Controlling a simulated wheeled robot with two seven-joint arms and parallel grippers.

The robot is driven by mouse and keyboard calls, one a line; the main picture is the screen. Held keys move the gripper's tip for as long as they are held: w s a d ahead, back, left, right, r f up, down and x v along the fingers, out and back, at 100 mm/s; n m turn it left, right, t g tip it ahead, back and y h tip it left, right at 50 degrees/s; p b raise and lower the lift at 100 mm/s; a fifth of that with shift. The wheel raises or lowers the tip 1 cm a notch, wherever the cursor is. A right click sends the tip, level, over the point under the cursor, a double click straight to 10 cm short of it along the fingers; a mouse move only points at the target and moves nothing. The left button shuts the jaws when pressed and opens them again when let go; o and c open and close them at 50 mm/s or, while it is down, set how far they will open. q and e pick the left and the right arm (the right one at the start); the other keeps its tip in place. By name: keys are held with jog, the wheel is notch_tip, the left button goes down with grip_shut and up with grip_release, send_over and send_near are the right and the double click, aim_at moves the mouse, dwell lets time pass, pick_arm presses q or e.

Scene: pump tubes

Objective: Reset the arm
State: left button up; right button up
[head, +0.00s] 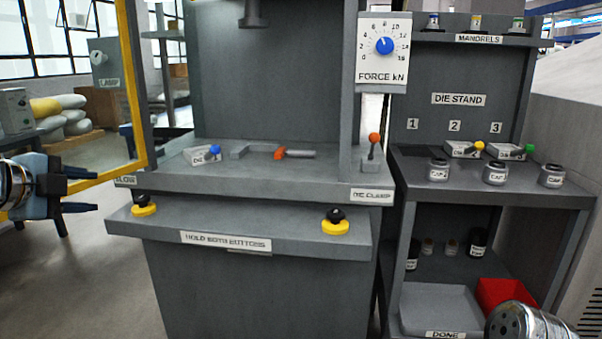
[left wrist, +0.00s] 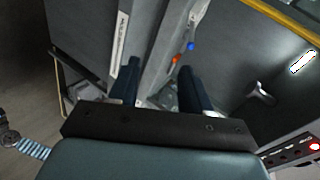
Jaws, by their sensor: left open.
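My left gripper (head: 88,190) is at the left edge of the head view, left of the press. Its two dark fingers point right and are apart, with nothing between them. In the left wrist view the open fingers (left wrist: 158,84) also show empty, with press parts beyond them. On the right, a silver link of my right arm (head: 525,322) shows at the bottom edge of the head view. The right gripper itself is out of view.
The grey press table (head: 240,178) holds a blue-knobbed die and an orange clamp (head: 280,152). Two yellow-based buttons (head: 335,222) sit on its front ledge. The die stand (head: 500,180) bears dies and several cap jars. A red bin (head: 503,294) and done tray (head: 440,305) are below. A yellow frame (head: 132,80) stands near the left gripper.

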pick_arm(q)
jog(key=w+d+f+n+g, duration=0.25)
jog(key=w+d+f, duration=0.65)
jog(key=d+f, duration=0.45)
jog(key=d+f+n+g, duration=0.1)
jog(key=d+f+n, duration=0.15)
jog(key=f, duration=0.75)
jog(key=d+f+n+g, duration=0.2)
jog(key=d+f, duration=0.2)
jog(key=f, duration=0.6)
jog(key=s+d+f+n+g, duration=0.1)
jog(key=s+d+f+n, duration=0.1)
jog(key=f, duration=0.4)
jog(key=s+d+f+n+g, duration=0.1)
jog(key=s+f, duration=0.1)
jog(key=f, duration=0.5)
jog(key=s+d+f+n+g+h, duration=0.1)
jog(key=s+d+f+n+g, duration=0.1)
jog(key=s+f, duration=0.6)
jog(key=s+d+f+n+g+h, duration=0.1)
jog(key=s+d+f+n+g, duration=0.1)
jog(key=s+d+f+n, duration=0.3)
jog(key=s+f+n, duration=0.1)
jog(key=s+f, duration=0.3)
jog(key=s, duration=0.2)
jog(key=shift+s+f, duration=0.2)
jog(key=shift+s, duration=0.05)
